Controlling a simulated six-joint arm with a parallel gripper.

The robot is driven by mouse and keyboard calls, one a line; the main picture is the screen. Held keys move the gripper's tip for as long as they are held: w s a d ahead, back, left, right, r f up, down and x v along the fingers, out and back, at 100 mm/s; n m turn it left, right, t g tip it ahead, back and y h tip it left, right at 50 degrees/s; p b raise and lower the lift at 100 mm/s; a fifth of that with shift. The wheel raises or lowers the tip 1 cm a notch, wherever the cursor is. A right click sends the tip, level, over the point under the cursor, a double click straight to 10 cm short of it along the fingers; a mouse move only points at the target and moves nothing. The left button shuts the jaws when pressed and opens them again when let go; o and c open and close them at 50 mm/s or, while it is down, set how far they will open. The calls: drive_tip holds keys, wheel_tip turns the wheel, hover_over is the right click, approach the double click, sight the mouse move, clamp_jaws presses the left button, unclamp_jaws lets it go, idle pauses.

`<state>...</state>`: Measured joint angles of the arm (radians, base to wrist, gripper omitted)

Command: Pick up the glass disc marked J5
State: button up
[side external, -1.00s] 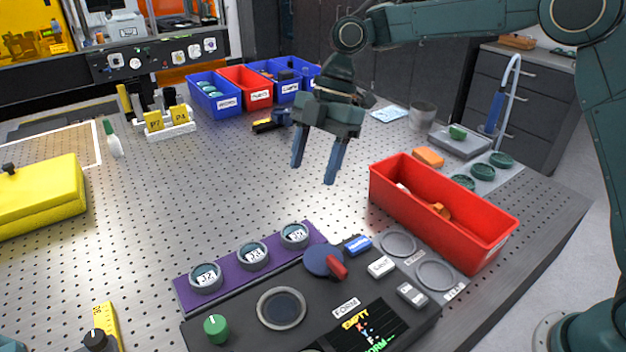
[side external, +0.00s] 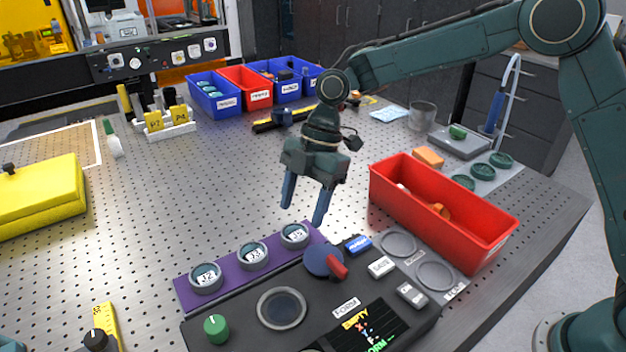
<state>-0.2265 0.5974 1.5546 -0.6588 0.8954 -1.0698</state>
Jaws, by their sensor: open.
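Three glass discs with white labels sit in a row on a purple strip (side external: 232,278). The right disc (side external: 295,236) has a small label that seems to read J5. The middle disc (side external: 253,256) has a label that is hard to read, and the left disc (side external: 206,277) seems to read J2. My gripper (side external: 302,214) points down with its two fingers apart and nothing between them. Its fingertips are just above and behind the right disc, apparently not touching it.
A black control panel (side external: 250,335) with a blue-and-red knob (side external: 325,261) lies in front of the strip. A red bin (side external: 440,215) stands close on the right. The perforated table (side external: 190,190) is clear behind and left of the strip.

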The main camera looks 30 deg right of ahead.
sight(294, 231)
drive_tip(key=shift+x, duration=2.2)
drive_tip(key=shift+w, duration=0.1)
drive_tip(key=c, duration=0.8)
